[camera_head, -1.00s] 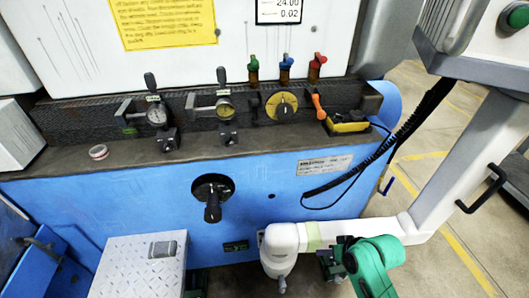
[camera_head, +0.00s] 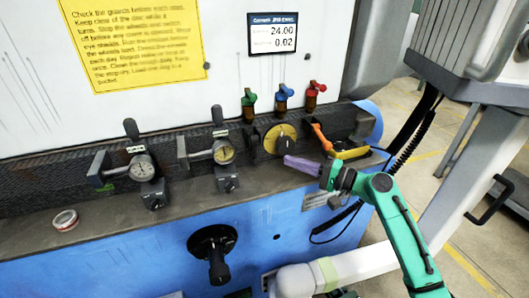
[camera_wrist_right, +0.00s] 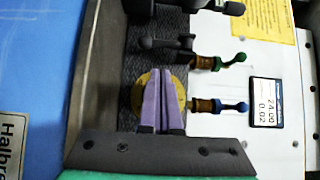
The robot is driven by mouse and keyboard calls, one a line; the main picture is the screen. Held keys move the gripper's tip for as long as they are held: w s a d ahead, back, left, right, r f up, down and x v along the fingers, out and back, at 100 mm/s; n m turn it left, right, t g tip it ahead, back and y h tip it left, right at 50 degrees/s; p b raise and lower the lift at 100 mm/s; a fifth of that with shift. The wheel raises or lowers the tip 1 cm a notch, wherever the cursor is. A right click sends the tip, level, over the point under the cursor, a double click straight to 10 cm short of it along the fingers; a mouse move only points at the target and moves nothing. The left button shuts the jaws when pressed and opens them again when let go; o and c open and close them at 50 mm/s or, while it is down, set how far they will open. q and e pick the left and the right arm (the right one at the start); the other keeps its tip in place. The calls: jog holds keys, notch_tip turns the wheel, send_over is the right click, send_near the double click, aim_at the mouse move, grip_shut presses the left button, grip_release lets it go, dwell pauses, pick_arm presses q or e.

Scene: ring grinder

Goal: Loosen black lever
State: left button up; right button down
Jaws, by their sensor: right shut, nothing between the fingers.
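The black lever (camera_head: 251,137) sits on the dark rail of the blue machine, just left of the round yellow dial (camera_head: 279,139). In the right wrist view the black lever (camera_wrist_right: 168,44) lies above the dial (camera_wrist_right: 143,92), beyond my fingertips. My right gripper (camera_head: 288,161) reaches in from the right, its purple fingers just below the dial and apart from the lever. In the wrist view my right gripper (camera_wrist_right: 163,78) has its fingers together, empty, covering the dial's middle. My left gripper is not in view.
An orange lever (camera_head: 321,136) is right of the dial. Green, blue and red valve handles (camera_head: 283,92) stand above. Two gauges (camera_head: 141,168) with black knobs are left. A black crank (camera_head: 213,250) sticks out below. A roll (camera_head: 65,220) lies on the ledge.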

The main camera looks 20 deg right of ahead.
aim_at(255, 151)
jog(key=p+x, duration=0.2)
jog(key=x, duration=0.8)
jog(key=shift+p, duration=0.35)
jog(key=shift+w+a+f, duration=0.1)
jog(key=shift+w, duration=0.05)
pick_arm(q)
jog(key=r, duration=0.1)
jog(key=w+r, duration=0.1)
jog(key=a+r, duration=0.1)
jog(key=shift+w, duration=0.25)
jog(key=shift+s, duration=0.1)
